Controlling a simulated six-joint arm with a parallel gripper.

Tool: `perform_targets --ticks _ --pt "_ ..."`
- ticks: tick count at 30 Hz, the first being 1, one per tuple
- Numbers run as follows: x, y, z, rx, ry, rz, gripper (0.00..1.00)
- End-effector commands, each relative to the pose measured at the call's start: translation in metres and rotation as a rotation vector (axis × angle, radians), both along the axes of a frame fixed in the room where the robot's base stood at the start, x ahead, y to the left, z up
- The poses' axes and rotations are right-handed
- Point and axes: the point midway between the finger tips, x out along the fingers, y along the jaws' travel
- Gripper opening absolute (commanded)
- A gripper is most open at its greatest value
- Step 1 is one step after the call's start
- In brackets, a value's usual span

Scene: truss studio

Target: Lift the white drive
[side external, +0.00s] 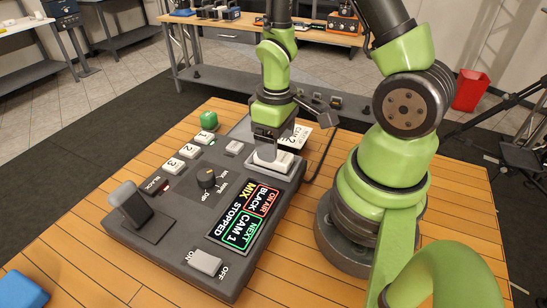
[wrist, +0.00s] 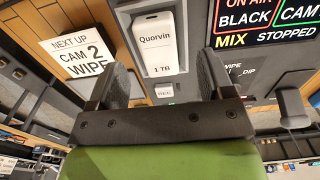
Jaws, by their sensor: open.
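The white drive (wrist: 158,55), labelled "Quorvin 1 TB", lies at the far right corner of the dark grey switcher console. In the side view the white drive (side external: 268,163) is partly covered by my gripper (side external: 267,141), which is right above it, pointing down. In the wrist view my gripper (wrist: 164,65) is open, with one finger on each side of the drive and a visible gap on both sides. I cannot tell how far the fingertips reach down beside the drive.
A "CAM 2 WIPE" card (wrist: 80,62) stands close beside the drive. A blue object (side external: 22,290) is at the near left.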

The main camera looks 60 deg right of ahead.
Motion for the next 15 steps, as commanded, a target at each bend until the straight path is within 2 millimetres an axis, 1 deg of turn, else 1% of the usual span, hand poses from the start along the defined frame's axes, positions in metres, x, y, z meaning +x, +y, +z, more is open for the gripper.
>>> perform_targets --ticks 1,3,6,10,15 --pt "-0.002 -0.001 -0.008 0.002 0.007 -0.003 0.74" --pt "-0.003 -0.003 -0.018 0.002 0.008 -0.002 0.74" --pt "-0.003 -0.002 -0.028 0.002 0.007 0.0 0.74" --pt "-0.002 -0.003 -0.034 0.001 0.005 -0.002 0.74" --pt "-0.002 -0.003 -0.035 0.0 0.002 -0.001 0.74"
